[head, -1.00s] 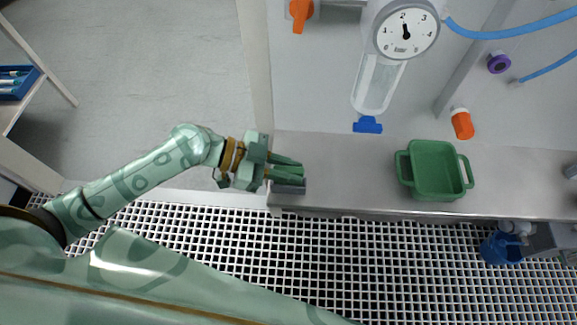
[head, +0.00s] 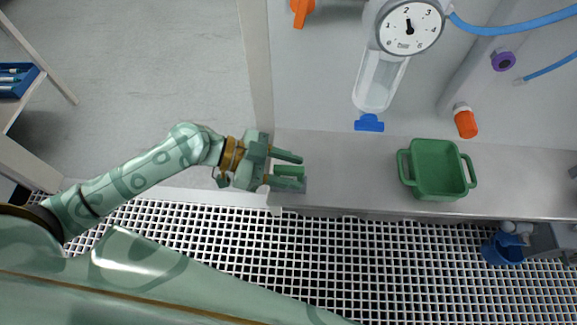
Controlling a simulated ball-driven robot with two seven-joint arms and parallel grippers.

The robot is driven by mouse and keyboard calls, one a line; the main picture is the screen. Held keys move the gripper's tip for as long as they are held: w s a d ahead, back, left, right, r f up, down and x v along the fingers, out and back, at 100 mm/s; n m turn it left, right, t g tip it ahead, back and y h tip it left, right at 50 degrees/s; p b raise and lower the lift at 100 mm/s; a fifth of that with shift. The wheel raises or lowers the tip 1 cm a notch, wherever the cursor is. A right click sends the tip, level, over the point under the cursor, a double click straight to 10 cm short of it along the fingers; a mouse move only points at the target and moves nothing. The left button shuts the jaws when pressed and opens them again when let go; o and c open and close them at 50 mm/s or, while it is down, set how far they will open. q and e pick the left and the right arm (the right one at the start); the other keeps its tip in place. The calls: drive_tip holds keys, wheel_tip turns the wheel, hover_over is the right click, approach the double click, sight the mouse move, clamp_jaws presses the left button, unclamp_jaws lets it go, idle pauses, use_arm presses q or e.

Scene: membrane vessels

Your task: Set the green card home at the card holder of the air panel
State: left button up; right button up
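My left gripper (head: 303,173) is open at the left end of the grey ledge, its two fingers spread apart. A small green card (head: 289,169) lies between the fingers, with a gap visible on either side of it. The grey card holder (head: 301,188) shows only in part at the ledge's left end, mostly hidden by the lower finger. The card is at the holder, but I cannot tell how deep it sits. My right gripper is not in view.
A green tub with handles (head: 437,194) stands on the ledge (head: 350,170) to the right. Above hang a dial gauge (head: 409,27), a clear tube with a blue tap (head: 369,122) and an orange cap (head: 466,124). A blue cup (head: 502,249) is low at the right.

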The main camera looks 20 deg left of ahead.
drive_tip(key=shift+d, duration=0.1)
use_arm(q)
drive_tip(key=p+v, duration=0.2)
drive_tip(key=v, duration=1.4)
drive_tip(key=shift+a, duration=0.2)
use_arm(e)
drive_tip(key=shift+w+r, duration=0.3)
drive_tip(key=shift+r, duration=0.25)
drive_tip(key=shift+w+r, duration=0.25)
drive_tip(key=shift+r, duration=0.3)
